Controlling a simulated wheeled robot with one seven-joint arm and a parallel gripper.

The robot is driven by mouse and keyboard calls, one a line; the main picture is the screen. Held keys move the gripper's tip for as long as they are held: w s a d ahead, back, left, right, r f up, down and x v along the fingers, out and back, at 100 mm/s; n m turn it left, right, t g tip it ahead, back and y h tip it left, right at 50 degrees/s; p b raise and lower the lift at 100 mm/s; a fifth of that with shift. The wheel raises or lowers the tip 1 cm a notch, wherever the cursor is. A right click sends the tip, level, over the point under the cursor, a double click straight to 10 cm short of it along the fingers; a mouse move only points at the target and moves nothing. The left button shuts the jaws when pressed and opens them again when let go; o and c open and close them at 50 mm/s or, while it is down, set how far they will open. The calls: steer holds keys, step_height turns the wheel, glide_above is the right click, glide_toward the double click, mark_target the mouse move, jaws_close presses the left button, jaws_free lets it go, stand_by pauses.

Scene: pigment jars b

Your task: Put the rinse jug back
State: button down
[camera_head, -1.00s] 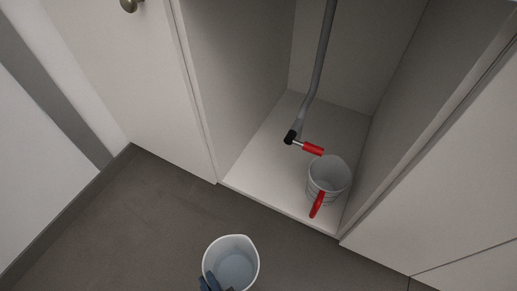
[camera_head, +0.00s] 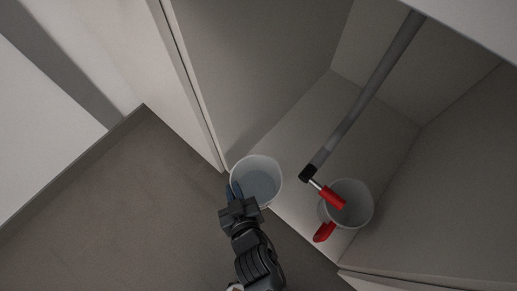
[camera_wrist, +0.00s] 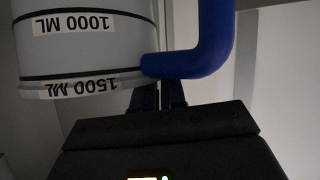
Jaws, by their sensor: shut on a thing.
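A white jug with a blue handle (camera_head: 262,178) is held at the cabinet's front opening, left of a second jug. It looks pale blue-grey inside. In the wrist view the held jug (camera_wrist: 85,30) shows bands marked 1000 ML and 1500 ML, and its blue handle (camera_wrist: 205,50) reaches down to my fingers. My gripper (camera_head: 235,197) is shut on this handle; the fingers (camera_wrist: 172,97) show just under it in the wrist view. A second grey-white jug with a red handle (camera_head: 356,210) stands on the cabinet floor to the right. I cannot tell how high the held jug is above the floor.
A grey pipe (camera_head: 365,100) slants down into the cabinet and ends in a black fitting with a red lever (camera_head: 332,198) over the red-handled jug. The cabinet's left wall (camera_head: 250,70) is close to the held jug. Bare cabinet floor (camera_head: 310,125) lies behind it.

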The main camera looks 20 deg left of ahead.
mark_target(255, 158)
steer(key=w+p, duration=0.1)
steer(key=w, duration=1.2)
steer(key=shift+w+a+p, duration=0.15)
steer(key=shift+p, duration=0.15)
steer(key=shift+w+r, duration=0.1)
steer(key=shift+w+f+b, duration=0.1)
steer(key=shift+f+b, duration=1.05)
steer(key=shift+f, duration=0.65)
steer(key=c, duration=1.2)
jaws_free()
steer(key=shift+f, duration=0.15)
